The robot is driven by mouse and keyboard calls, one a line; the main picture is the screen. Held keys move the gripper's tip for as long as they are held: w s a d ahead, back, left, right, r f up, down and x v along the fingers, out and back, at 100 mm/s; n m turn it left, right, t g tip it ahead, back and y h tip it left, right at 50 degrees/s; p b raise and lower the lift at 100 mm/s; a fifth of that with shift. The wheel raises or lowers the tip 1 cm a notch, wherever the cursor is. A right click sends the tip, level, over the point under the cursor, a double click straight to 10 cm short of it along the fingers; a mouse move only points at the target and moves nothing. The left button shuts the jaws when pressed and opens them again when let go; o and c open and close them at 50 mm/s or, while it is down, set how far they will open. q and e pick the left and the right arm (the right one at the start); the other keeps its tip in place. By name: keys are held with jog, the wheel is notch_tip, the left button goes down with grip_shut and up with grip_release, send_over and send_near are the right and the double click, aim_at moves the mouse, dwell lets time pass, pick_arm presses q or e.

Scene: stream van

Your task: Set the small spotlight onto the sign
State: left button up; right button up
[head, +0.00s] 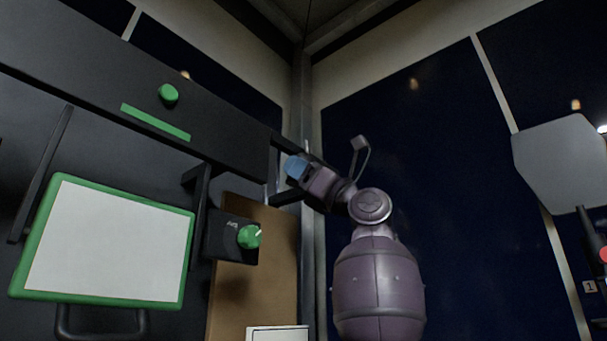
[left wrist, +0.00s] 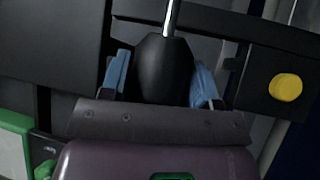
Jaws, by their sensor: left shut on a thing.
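My left gripper (head: 297,168) has blue fingertips and reaches up beside the right end of a dark beam (head: 225,135). In the left wrist view my left gripper (left wrist: 160,85) is shut on a black tapered piece with a thin silver rod, seemingly the small spotlight (left wrist: 163,68). The blue fingers lie on both sides of it. In the head view the held piece is mostly hidden by the gripper. No part is clearly marked as the sign; a white panel with a green frame (head: 110,240) hangs at the left. My right gripper is not in view.
A green knob (head: 168,95) and green strip (head: 155,122) are on the dark beam. A dark box with a green knob (head: 249,237) hangs below it, before a brown board (head: 270,270). A grey panel (head: 562,160) stands at the right. A yellow button (left wrist: 286,87) shows in the wrist view.

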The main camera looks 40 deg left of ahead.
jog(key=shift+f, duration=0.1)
pick_arm(q)
jog(key=o, duration=0.9)
jog(key=shift+d+f, duration=0.1)
jog(key=shift+w+d+f, duration=0.1)
jog(key=shift+d+f, duration=0.1)
jog(key=b+v, duration=0.2)
jog(key=v, duration=0.8)
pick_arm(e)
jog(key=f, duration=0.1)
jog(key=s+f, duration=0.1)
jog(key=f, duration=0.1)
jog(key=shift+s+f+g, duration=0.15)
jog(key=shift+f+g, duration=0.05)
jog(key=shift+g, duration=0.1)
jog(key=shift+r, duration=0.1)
